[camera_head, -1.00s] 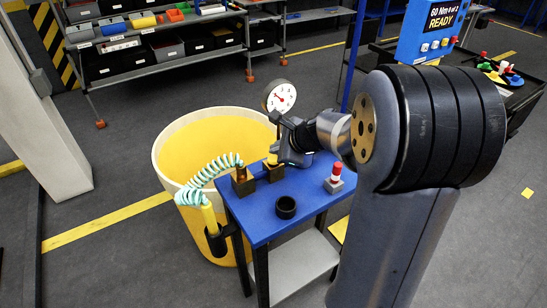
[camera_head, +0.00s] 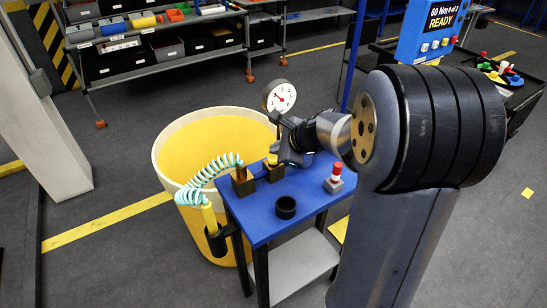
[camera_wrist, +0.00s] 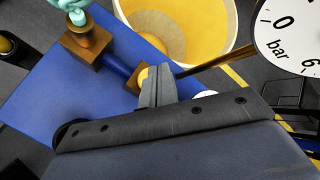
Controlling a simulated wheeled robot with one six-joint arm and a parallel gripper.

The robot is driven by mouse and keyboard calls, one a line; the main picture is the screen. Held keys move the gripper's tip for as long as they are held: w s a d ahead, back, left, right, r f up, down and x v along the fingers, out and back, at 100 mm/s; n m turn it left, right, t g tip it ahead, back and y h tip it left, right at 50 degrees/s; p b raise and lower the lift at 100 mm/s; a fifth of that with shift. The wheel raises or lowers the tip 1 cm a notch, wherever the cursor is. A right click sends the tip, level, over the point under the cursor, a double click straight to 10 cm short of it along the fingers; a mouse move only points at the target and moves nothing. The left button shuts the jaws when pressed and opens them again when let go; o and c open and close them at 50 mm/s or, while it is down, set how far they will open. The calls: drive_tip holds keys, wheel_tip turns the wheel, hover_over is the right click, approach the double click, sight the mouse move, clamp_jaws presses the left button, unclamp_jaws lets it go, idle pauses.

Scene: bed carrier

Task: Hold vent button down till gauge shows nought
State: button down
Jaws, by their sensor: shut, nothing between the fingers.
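The white round gauge (camera_head: 280,97) stands on a post at the back of the blue bench. Its needle is too small to read exactly. In the wrist view only the gauge's lower part (camera_wrist: 292,38) shows, with "0", "bar" and "6"; the needle is cut off. A yellow button (camera_head: 272,159) sits on a brass block at the bench's back edge. It peeks out beside my fingertips in the wrist view (camera_wrist: 142,77). My gripper (camera_wrist: 157,86) is shut and empty, its tips over the button. The fingers hide most of it, so I cannot tell whether it is pressed.
The blue bench (camera_head: 262,222) carries a red-topped post on a grey block (camera_head: 336,178), a black ring (camera_head: 286,207) and another brass fitting (camera_head: 242,181) with a teal coiled hose (camera_head: 205,178). A large yellow tub (camera_head: 170,150) stands behind. Shelving (camera_head: 160,60) is farther back.

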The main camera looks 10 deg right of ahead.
drive_tip(key=shift+f+b, duration=0.3)
drive_tip(key=shift+f, duration=0.1)
drive_tip(key=shift+f+b, duration=0.45)
drive_tip(key=shift+f, duration=0.05)
idle(1.7)
drive_tip(key=shift+r, duration=0.1)
idle(1.3)
drive_tip(key=shift+r+p, duration=0.8)
wheel_tip(320, 180, up, 5)
drive_tip(key=p, duration=0.4)
drive_tip(key=shift+r+p, duration=0.1)
drive_tip(key=shift+p, duration=0.25)
